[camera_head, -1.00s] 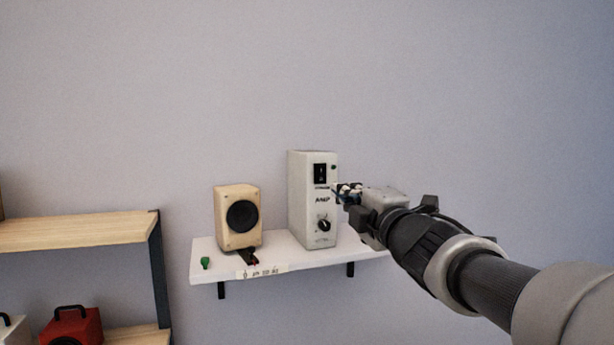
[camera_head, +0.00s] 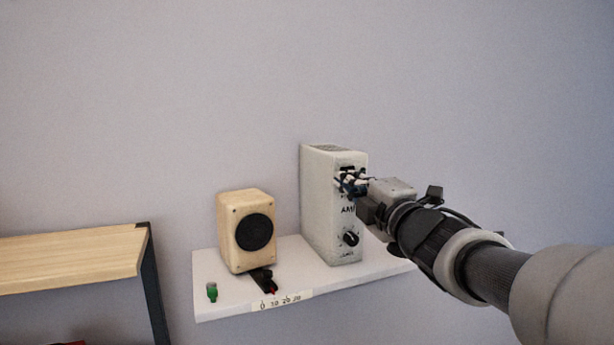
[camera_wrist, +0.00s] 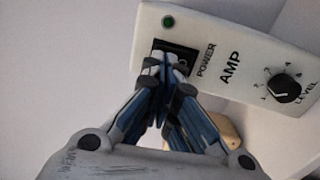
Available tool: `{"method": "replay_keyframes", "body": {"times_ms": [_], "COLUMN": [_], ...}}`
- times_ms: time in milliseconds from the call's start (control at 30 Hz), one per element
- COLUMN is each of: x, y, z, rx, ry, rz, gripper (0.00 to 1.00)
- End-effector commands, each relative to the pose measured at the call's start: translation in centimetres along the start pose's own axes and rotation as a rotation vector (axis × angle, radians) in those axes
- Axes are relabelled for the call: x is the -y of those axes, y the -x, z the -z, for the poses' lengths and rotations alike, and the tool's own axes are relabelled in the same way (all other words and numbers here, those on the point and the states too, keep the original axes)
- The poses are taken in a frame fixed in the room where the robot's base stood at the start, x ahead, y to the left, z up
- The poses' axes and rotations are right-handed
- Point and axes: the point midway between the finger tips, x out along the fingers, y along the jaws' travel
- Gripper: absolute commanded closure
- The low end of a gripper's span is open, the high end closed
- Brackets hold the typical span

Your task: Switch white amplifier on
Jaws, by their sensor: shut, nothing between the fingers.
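The white amplifier (camera_head: 322,205) stands upright on the white wall shelf. Its front carries "POWER", "AMP" and "LEVEL" lettering, a black power switch (camera_wrist: 183,50) and a black level knob (camera_head: 350,239). The knob also shows in the wrist view (camera_wrist: 284,88). A small green light (camera_wrist: 168,21) sits beside the switch; whether it is lit I cannot tell. My gripper (camera_head: 350,181) is shut and empty, its fingertips in front of the switch. In the wrist view my fingertips (camera_wrist: 167,58) cover part of the switch; I cannot tell whether they touch it. The switch position is hidden.
A cream speaker (camera_head: 233,225) stands left of the amplifier on the white shelf (camera_head: 225,307). A small black connector piece (camera_head: 263,279) and a green item (camera_head: 212,292) lie near the front edge. A wooden shelf unit (camera_head: 70,255) stands left. The wall is close behind.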

Motion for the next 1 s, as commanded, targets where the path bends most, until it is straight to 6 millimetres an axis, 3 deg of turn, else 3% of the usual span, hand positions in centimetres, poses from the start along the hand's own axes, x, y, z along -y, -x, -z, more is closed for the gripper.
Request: {"method": "replay_keyframes", "body": {"times_ms": [733, 1000], "x": [-0.86, -0.24], "y": [-0.77, -0.64], "z": [-0.03, 0.0], "rx": [-0.002, -0.002], "ry": [0.001, 0.0], "rz": [0.082, 0.077], "gripper": [1.0, 1.0]}}
